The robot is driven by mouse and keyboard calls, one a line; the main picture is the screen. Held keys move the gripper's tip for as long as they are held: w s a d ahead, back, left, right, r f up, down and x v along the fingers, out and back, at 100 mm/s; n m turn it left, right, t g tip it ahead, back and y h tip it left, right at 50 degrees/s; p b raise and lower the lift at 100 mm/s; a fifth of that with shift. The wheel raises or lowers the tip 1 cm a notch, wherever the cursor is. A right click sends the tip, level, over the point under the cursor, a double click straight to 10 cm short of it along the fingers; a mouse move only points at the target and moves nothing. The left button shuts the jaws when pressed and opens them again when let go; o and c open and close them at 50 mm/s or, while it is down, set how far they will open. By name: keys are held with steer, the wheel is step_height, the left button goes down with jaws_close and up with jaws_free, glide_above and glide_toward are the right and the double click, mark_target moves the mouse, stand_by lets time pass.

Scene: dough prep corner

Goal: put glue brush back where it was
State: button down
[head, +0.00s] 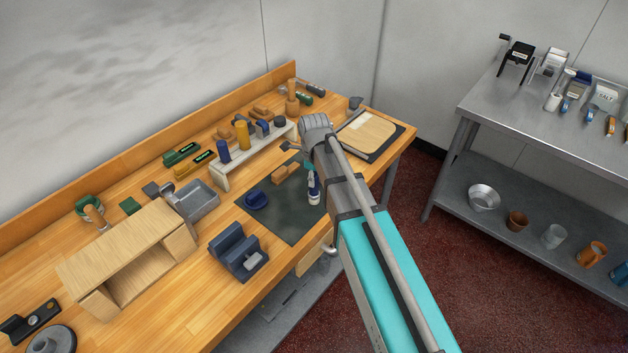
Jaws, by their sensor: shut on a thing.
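My arm reaches over the workbench from the lower right, with its grey wrist end above the back right part of the bench. My gripper is hidden behind the wrist and arm links, and so is anything in its jaws. I cannot make out the glue brush with certainty. A blue and white bottle with a teal top (313,188) shows at the right of the dark mat (262,222), close beside my arm in the picture. A small dark piece (290,147) juts out left of the wrist; I cannot tell what it is.
A pale rack (224,179) with blue and yellow items stands behind the mat. A wooden open box (125,245) and a dark blue block (237,250) stand front left. A board on a dark tray (398,131) lies right. A steel table (480,115) stands across the red floor.

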steer(key=shift+f, duration=0.15)
steer(key=shift+c, duration=1.8)
jaws_free()
steer(key=shift+r, duration=0.25)
step_height(320, 180, up, 12)
steer(key=p, duration=1.2)
steer(key=shift+s, duration=0.1)
